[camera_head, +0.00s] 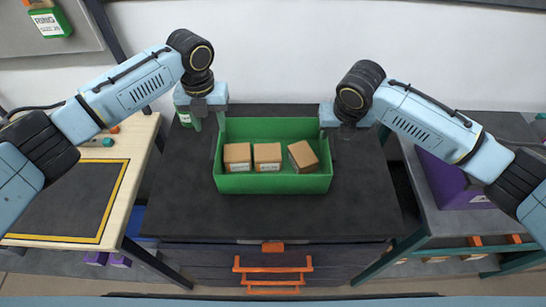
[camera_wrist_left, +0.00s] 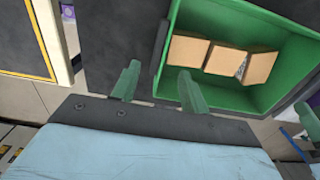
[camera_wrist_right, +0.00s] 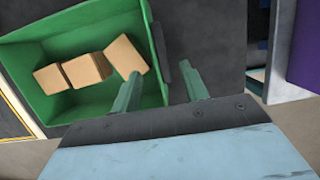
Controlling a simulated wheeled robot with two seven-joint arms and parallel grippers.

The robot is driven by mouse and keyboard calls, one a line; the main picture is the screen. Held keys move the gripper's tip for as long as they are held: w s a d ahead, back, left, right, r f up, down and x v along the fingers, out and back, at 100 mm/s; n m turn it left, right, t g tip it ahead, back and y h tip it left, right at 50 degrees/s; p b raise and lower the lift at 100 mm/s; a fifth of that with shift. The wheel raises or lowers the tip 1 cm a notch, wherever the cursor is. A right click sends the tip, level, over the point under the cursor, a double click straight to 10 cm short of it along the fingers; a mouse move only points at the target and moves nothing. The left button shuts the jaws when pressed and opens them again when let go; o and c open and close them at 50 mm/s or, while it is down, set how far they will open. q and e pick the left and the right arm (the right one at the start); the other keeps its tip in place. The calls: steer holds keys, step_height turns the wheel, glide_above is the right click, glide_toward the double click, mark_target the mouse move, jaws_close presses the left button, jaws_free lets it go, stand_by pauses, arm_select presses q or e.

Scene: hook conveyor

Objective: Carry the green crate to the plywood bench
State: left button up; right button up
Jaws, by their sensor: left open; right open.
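The green crate (camera_head: 273,185) stands on a dark-topped cabinet and holds three brown cardboard boxes (camera_head: 267,155). My left gripper (camera_head: 213,118) is open at the crate's left side; in the left wrist view its fingers (camera_wrist_left: 158,88) are spread with the crate's left wall and dark side handle (camera_wrist_left: 160,48) between or just beyond them. My right gripper (camera_head: 333,128) is open at the crate's right side; in the right wrist view its fingers (camera_wrist_right: 163,90) lie on either side of the right wall's dark handle (camera_wrist_right: 160,52). I cannot tell whether the fingers touch the crate. The plywood bench (camera_head: 141,150) stands at the left.
The plywood bench has a dark mat with a yellow border (camera_head: 70,200) and small items at its back. A purple bin (camera_head: 450,180) is on a grey table at the right. The cabinet (camera_head: 270,225) has clear top in front of the crate.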

mark_target(216, 145)
arm_select(q)
step_height(216, 145, down, 8)
steer(key=shift+r, duration=0.1)
arm_select(e)
steer(key=x, duration=0.7)
steer(key=shift+w+f, duration=0.15)
steer(key=shift+f, duration=0.15)
arm_select(q)
jaws_close()
arm_select(e)
jaws_close()
arm_select(q)
steer(key=shift+r, duration=0.1)
